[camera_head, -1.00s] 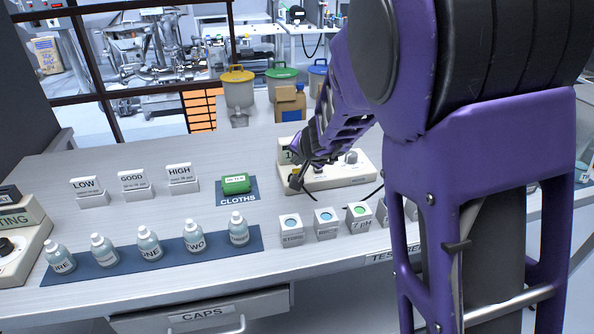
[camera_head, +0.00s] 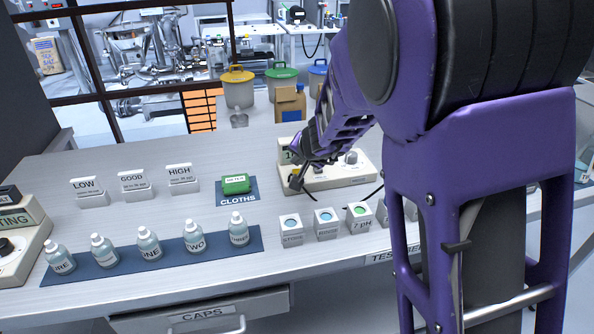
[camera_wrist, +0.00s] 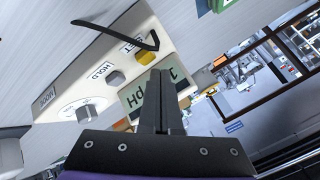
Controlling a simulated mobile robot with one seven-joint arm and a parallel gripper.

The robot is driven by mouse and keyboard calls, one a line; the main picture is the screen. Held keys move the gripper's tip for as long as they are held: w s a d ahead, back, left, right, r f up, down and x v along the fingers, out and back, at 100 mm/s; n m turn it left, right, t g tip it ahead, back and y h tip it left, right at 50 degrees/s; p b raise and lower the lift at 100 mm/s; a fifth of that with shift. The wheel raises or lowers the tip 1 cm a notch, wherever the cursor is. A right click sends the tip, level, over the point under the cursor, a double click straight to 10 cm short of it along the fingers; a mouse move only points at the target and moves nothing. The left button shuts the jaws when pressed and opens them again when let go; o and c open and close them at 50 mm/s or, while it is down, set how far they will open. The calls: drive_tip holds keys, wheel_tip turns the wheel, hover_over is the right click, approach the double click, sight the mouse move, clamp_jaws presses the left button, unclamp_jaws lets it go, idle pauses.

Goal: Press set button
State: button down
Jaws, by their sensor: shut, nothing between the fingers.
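A cream meter box (camera_head: 330,183) with a display stands on the bench behind the row of small cups. It also shows in the wrist view (camera_wrist: 75,80). There its yellow button (camera_wrist: 146,57) is beside the SET label, with a grey button (camera_wrist: 115,78) by HOLD and a knob (camera_wrist: 82,111) towards MODE. My gripper (camera_head: 296,181) is at the left end of the meter. In the wrist view my gripper (camera_wrist: 160,73) has its fingers together and empty, with the tips just beside the yellow button in the picture. I cannot tell whether they touch it. My fingers partly cover the display (camera_wrist: 133,98).
Several small cups, including one with a blue top (camera_head: 291,226), stand in front. Several bottles stand on a blue mat (camera_head: 80,274) at left. A black cable lies near the meter.

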drive_tip(key=shift+f, duration=0.15)
idle(0.3)
drive_tip(key=shift+f+b, duration=0.3)
drive_tip(key=shift+b, duration=0.35)
drive_tip(key=shift+f+b, duration=0.55)
drive_tip(key=shift+b, duration=0.1)
idle(0.4)
idle(0.3)
drive_tip(key=shift+r+p, duration=0.85)
drive_tip(key=shift+r, duration=0.15)
wheel_tip(320, 180, up, 5)
drive_tip(key=p, duration=0.4)
idle(0.5)
